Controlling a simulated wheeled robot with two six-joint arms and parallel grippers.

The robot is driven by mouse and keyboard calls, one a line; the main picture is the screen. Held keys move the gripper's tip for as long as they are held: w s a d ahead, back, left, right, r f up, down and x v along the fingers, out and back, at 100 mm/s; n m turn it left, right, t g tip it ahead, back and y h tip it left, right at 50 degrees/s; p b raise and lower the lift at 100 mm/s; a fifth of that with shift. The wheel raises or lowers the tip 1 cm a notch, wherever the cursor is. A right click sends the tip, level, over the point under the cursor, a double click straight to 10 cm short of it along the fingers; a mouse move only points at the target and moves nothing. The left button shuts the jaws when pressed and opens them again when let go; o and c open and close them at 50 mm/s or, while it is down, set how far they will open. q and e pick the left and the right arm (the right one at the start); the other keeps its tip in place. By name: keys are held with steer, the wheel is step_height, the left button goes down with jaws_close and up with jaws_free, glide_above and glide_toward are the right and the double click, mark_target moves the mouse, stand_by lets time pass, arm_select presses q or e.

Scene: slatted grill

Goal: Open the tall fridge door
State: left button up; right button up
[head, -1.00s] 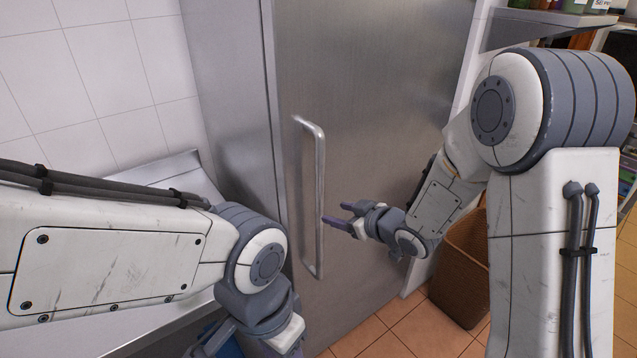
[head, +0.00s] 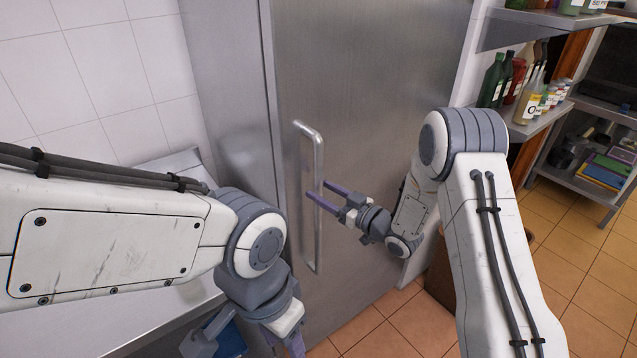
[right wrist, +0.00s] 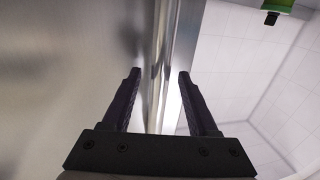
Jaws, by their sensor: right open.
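The tall fridge door (head: 385,70) is a brushed steel panel, standing shut in the head view. Its long vertical bar handle (head: 306,232) is near the door's left edge. My right gripper (head: 316,190) is open at the middle of the handle. In the right wrist view, the handle bar (right wrist: 165,50) runs between the two dark fingers of my right gripper (right wrist: 159,72), with a gap on each side. My left gripper (head: 296,345) is at the bottom edge of the head view, mostly cut off, away from the handle.
A steel counter (head: 115,325) lies at the left under my left arm. Wall shelves with bottles (head: 492,80) are at the right, with a lower rack (head: 590,175) beyond. A brown bin (head: 440,275) stands partly hidden behind my right arm. Tiled floor is open at the right.

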steer(key=shift+x, duration=0.9)
jaws_close()
stand_by(0.8)
